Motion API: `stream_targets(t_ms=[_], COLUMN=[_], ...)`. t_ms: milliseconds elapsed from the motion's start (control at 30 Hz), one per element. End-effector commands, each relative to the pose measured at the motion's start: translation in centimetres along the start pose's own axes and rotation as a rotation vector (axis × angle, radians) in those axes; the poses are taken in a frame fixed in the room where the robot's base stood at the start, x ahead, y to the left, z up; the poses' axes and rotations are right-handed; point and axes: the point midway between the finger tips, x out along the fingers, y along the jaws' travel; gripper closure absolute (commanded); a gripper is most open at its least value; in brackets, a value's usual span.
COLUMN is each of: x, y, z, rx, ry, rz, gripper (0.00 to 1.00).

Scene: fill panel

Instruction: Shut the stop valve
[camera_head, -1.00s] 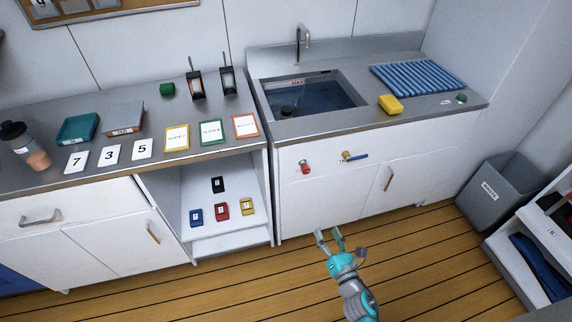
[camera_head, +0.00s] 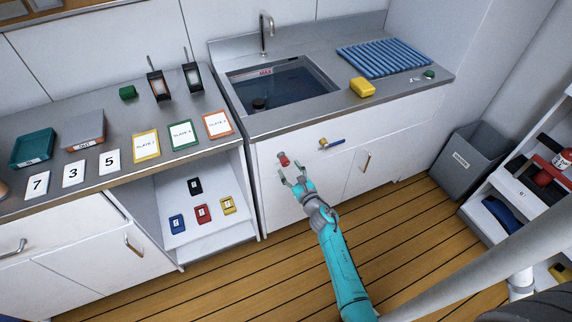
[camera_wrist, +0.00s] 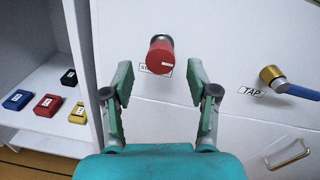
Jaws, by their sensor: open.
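The stop valve is a red round knob (camera_head: 284,160) on the white cabinet front below the sink. In the wrist view the red knob (camera_wrist: 160,56) shows a white mark on its face and partly covers a label behind it. My gripper (camera_head: 294,178) is open and empty, just in front of and below the knob. In the wrist view its two green fingers (camera_wrist: 157,82) stand left and right of the knob's line, with the knob beyond the fingertips. I see no contact.
A brass tap with a blue lever (camera_head: 331,143) sits right of the knob, labelled TAP in the wrist view (camera_wrist: 272,77). The sink (camera_head: 322,92) holds water. An open shelf (camera_head: 215,235) with small coloured blocks is at left.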

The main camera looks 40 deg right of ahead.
Motion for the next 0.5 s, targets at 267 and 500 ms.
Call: stream_targets(t_ms=[267,500], x=[2.9,3.4], y=[0.0,0.0], z=[0.0,0.0], rx=[0.0,0.001], ry=[0.001,0.001], rz=[0.0,0.0], gripper=[0.41,0.41])
